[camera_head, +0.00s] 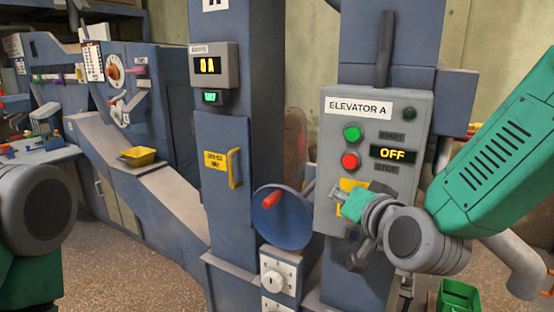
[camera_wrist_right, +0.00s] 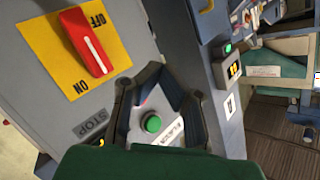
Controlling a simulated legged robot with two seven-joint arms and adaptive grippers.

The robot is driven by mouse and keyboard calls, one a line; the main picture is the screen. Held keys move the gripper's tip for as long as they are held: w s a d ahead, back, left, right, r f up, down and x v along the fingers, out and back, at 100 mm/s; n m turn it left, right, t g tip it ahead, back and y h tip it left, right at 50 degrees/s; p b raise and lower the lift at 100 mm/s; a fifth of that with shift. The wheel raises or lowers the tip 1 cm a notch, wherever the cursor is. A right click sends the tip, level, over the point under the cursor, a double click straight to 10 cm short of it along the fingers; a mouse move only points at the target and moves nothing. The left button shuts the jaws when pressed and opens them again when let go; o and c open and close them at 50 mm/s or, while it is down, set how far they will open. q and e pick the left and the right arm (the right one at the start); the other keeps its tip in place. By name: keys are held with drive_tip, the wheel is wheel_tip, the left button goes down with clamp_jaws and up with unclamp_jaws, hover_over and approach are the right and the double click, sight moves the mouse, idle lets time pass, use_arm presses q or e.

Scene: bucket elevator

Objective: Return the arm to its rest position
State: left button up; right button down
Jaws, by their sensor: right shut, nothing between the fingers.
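My right gripper (camera_head: 338,194) is in front of the lower part of the grey ELEVATOR A control box (camera_head: 376,120), with its arm coming in from the right. It is shut and empty. In the wrist view the gripper (camera_wrist_right: 160,85) shows below a red rotary switch (camera_wrist_right: 85,42) on a yellow ON/OFF plate (camera_wrist_right: 47,45), apart from the switch. In the head view the gripper partly hides the yellow plate (camera_head: 350,184). The box display (camera_head: 393,154) reads OFF. My left arm shows at the left edge; its gripper is out of view.
Green (camera_head: 352,133) and red (camera_head: 349,161) buttons are on the box. A blue disc (camera_head: 283,218) with a red handle stands left of the gripper. A green bin (camera_head: 459,298) is on the floor below. A yellow tray (camera_head: 139,157) sits on the sloped chute further left.

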drive_tip(key=s+d+f+n+g+b, duration=0.15)
drive_tip(key=s+f, duration=0.25)
drive_tip(key=f, duration=0.6)
drive_tip(key=s+d+f+g+h+b, duration=0.1)
drive_tip(key=s+d+f+g, duration=0.2)
drive_tip(key=f, duration=0.7)
drive_tip(key=s+f+n+g+b, duration=0.1)
drive_tip(key=s+f+g, duration=0.3)
drive_tip(key=f, duration=0.6)
drive_tip(key=s+d+f+n+g+h+b, duration=0.1)
drive_tip(key=s+d+f+g, duration=0.2)
drive_tip(key=s+f, duration=0.5)
drive_tip(key=s+d+f+n+g+h+b, duration=0.1)
drive_tip(key=s+d+f+n+g, duration=0.1)
drive_tip(key=s+f, duration=0.6)
drive_tip(key=s+d+g, duration=0.1)
drive_tip(key=s+d, duration=0.1)
drive_tip(key=s, duration=0.5)
drive_tip(key=shift+d+f+b, duration=0.25)
drive_tip(key=shift+d+b, duration=0.05)
drive_tip(key=shift+b, duration=0.05)
